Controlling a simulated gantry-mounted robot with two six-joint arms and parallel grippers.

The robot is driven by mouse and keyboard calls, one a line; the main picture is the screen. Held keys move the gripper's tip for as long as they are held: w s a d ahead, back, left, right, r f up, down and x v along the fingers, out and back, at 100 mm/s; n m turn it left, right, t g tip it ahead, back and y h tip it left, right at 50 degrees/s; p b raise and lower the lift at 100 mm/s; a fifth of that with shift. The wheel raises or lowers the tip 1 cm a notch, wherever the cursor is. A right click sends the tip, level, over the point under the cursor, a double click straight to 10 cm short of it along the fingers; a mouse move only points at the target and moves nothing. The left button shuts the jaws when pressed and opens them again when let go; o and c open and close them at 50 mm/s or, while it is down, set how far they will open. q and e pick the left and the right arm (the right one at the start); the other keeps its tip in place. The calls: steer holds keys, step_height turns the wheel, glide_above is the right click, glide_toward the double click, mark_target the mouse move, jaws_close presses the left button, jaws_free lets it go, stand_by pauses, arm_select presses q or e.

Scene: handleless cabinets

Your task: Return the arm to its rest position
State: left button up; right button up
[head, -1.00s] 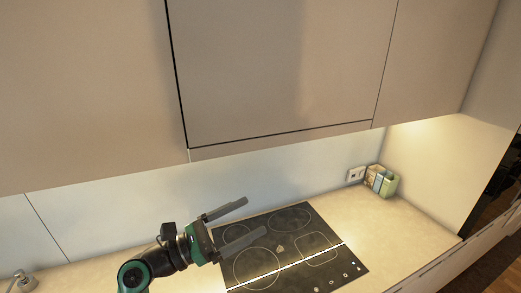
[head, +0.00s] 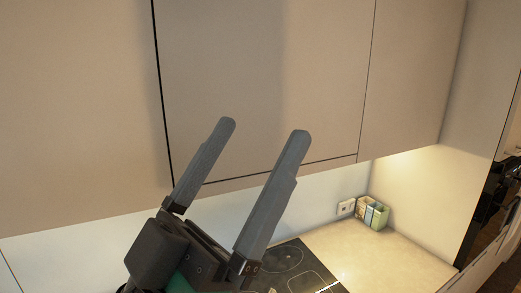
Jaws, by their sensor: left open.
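My left gripper (head: 262,137) is large in the lower middle of the head view. Its two grey fingers are spread apart and point up and to the right, with nothing between them. The fingers overlap the lower part of the middle upper cabinet door (head: 270,70) in the picture. I cannot tell how far they are from it. That door appears closed, with dark gaps along its left and lower edges. My right gripper is not in view.
A cooktop (head: 290,265) lies in the counter (head: 385,260), partly hidden behind my gripper. Small boxes (head: 372,213) stand in the back corner by a wall socket (head: 346,207). Upper cabinets (head: 75,100) span the wall. The right part of the counter is clear.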

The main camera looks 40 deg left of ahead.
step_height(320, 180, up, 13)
steer(key=p, duration=1.2)
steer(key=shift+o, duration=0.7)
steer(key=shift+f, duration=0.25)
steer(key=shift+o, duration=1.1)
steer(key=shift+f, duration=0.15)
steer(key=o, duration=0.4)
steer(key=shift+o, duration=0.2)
